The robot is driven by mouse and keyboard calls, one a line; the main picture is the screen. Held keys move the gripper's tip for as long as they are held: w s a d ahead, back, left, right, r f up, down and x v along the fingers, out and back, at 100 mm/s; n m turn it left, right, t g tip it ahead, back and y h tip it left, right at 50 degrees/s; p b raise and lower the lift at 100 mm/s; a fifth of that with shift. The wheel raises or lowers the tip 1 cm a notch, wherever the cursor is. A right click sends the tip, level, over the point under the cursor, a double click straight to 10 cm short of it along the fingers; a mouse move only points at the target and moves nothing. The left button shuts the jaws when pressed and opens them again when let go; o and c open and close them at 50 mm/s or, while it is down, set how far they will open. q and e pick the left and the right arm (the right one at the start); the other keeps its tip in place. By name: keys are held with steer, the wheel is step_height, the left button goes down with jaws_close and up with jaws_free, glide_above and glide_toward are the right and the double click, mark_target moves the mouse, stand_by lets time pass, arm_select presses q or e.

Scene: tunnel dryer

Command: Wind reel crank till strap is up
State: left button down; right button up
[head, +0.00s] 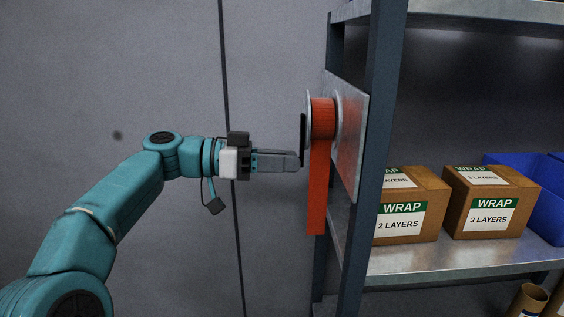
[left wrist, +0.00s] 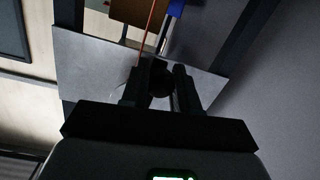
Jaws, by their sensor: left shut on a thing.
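The reel (head: 322,118) carries orange strap between round flanges on a metal plate (head: 350,140) at the shelf post. A length of orange strap (head: 317,195) hangs below it; its lower end is level with the boxes. The dark crank arm (head: 303,137) stands roughly upright on the reel's left face. My left gripper (head: 292,161) is shut at the crank's lower end, on the crank handle, which the fingers mostly hide. In the left wrist view the gripper (left wrist: 160,90) has a dark round shape between its fingers, and the strap (left wrist: 153,24) is a thin orange line. My right gripper is not in view.
Two cardboard WRAP boxes, 2 LAYERS (head: 408,210) and 3 LAYERS (head: 490,205), and a blue bin (head: 545,205) stand on the metal shelf (head: 440,262). The blue post (head: 378,120) is right of the reel. A grey wall (head: 110,60) is behind my left arm, with free room around it.

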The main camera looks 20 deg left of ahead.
arm_select(q)
steer(key=shift+r, duration=0.1)
steer(key=c, duration=0.9)
jaws_free()
steer(key=shift+o, duration=0.2)
steer(key=shift+a, duration=0.1)
steer(key=p+v, duration=0.4)
steer(key=v, duration=1.2)
steer(key=shift+a, duration=0.15)
